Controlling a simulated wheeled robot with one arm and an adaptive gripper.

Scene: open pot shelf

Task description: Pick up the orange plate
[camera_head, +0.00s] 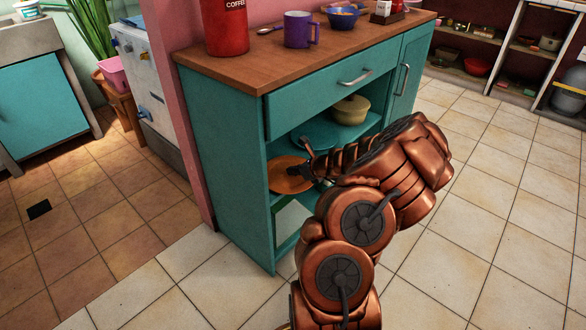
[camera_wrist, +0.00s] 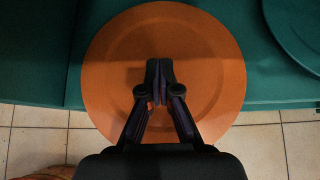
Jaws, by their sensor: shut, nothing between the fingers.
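The orange plate (camera_head: 290,176) lies on the upper open shelf of the teal cabinet, at its left end. In the wrist view the orange plate (camera_wrist: 215,65) fills the middle, and its near rim reaches past the shelf's edge over the floor. My gripper (camera_head: 300,172) reaches into the opening from the right, at the plate. In the wrist view my gripper (camera_wrist: 160,70) is shut with its fingertips together over the plate's middle, and nothing shows between them. The fingers hide part of the plate. I cannot tell whether they touch it.
A teal plate (camera_head: 318,136) lies beside it on the same shelf, with a pale yellow pot (camera_head: 350,110) farther right. The cabinet's wooden top (camera_head: 250,65) holds a red coffee canister (camera_head: 225,28) and a purple mug (camera_head: 298,30). The tiled floor at right is clear.

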